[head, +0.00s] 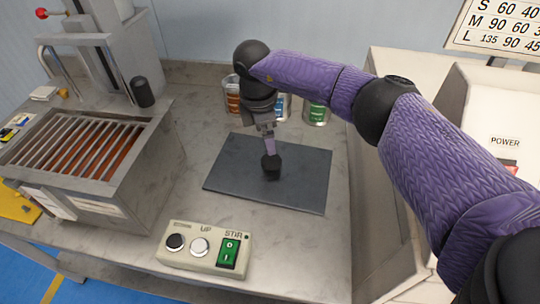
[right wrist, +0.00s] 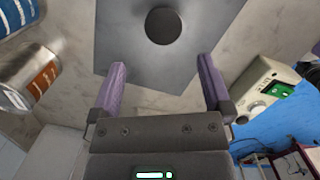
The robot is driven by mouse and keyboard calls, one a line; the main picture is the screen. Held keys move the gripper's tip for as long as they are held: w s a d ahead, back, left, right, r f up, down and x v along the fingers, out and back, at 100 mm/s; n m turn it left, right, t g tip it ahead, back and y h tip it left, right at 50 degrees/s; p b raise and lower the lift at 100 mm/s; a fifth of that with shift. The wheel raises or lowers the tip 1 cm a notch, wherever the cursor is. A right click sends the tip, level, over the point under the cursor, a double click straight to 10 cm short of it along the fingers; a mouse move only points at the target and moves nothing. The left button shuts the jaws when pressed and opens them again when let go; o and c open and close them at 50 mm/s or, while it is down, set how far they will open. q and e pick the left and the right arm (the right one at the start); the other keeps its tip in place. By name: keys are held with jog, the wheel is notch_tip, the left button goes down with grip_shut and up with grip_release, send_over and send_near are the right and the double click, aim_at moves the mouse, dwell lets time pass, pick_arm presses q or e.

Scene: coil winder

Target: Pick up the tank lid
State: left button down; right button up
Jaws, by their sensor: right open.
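The tank lid (head: 302,182) is a flat dark grey plate lying on the metal bench, with a round black knob (head: 271,168) standing at its middle. In the right wrist view the lid (right wrist: 205,40) fills the top centre, and its knob (right wrist: 163,26) shows ahead of the fingers, centred between their lines. My right gripper (head: 268,150) points down over the lid close to the knob. In the right wrist view its two purple fingers (right wrist: 161,64) are wide apart with nothing between them. The head view cannot show the exact gap to the knob. My left gripper is not in view.
A tank with a slatted rack (head: 85,148) stands at the left. A control box (head: 205,246) with buttons sits at the bench front. Several cans (head: 316,113) stand behind the lid. A white cabinet with a POWER label (head: 505,142) is at the right. Bench between lid and box is clear.

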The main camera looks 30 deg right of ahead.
aim_at(271, 160)
jog(key=f, duration=0.1)
jog(key=f+b, duration=0.1)
jog(key=f, duration=0.2)
jog(key=shift+s+d, duration=0.1)
jog(key=shift+s, duration=0.2)
jog(key=f+b, duration=0.2)
jog(key=f, duration=0.1)
jog(key=f+b, duration=0.1)
jog(key=f, duration=0.1)
jog(key=shift+d+f, duration=0.2)
jog(key=shift+d, duration=0.15)
jog(key=shift+r, duration=0.2)
jog(key=c, duration=0.5)
grip_shut()
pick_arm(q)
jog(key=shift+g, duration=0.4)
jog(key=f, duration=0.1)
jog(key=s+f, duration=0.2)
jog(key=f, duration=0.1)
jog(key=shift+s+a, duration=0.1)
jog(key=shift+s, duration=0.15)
